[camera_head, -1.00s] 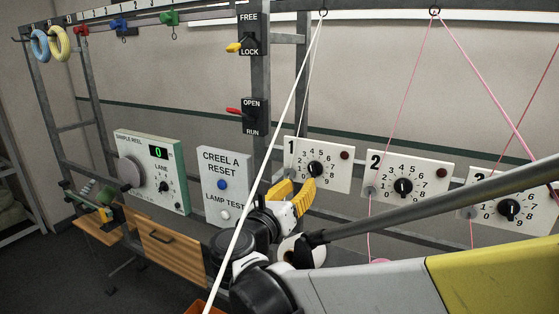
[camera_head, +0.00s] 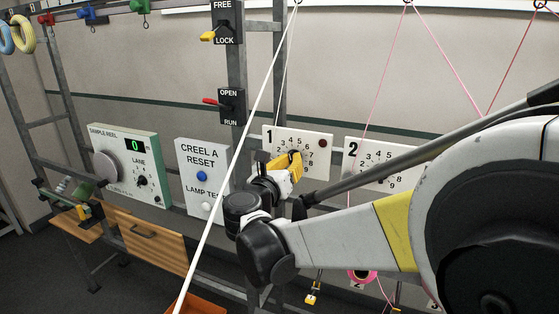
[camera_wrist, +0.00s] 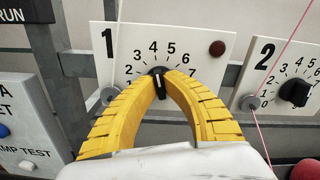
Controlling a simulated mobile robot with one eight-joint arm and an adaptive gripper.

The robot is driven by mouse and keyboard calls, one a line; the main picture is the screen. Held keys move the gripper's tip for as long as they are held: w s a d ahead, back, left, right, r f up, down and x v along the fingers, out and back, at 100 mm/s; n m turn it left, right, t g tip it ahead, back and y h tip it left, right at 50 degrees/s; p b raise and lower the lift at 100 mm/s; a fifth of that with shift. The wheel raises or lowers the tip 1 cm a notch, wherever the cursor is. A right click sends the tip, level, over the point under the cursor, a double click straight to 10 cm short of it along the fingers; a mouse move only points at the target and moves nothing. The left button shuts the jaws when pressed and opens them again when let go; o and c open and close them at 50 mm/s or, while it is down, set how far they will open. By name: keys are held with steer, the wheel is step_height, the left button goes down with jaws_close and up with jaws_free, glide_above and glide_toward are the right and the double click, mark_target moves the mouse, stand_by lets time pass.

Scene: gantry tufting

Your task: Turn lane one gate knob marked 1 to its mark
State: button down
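The lane one gate panel (camera_head: 272,148) is a white plate marked 1, with a numbered dial. In the wrist view, its black knob (camera_wrist: 158,81) has a white pointer line standing about upright, toward the gap between 4 and 5. My gripper (camera_wrist: 160,75) has yellow ribbed fingers, drawn in with one tip on each side of the knob, seeming to touch it. In the head view my gripper (camera_head: 294,158) covers most of the knob. The fingers hide the lower dial numbers in the wrist view. I see no separate target mark.
The similar panel marked 2 (camera_wrist: 259,80) stands close at the right, with its own knob (camera_wrist: 294,92). The Creel A reset box (camera_head: 205,155) stands at the left. Pink threads and a white line (camera_head: 238,150) run close by my arm.

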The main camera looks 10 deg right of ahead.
steer(key=shift+m, duration=0.3)
steer(key=m+b, duration=0.1)
steer(key=m, duration=0.2)
steer(key=shift+m, duration=0.3)
steer(key=m+b, duration=0.1)
steer(key=m, duration=0.3)
steer(key=shift+m+b, duration=0.3)
steer(key=shift+b, duration=0.05)
steer(key=m+b, duration=0.1)
steer(key=m, duration=0.3)
steer(key=shift+m, duration=2.4)
steer(key=shift+b, duration=0.3)
steer(key=c, duration=1.5)
jaws_free()
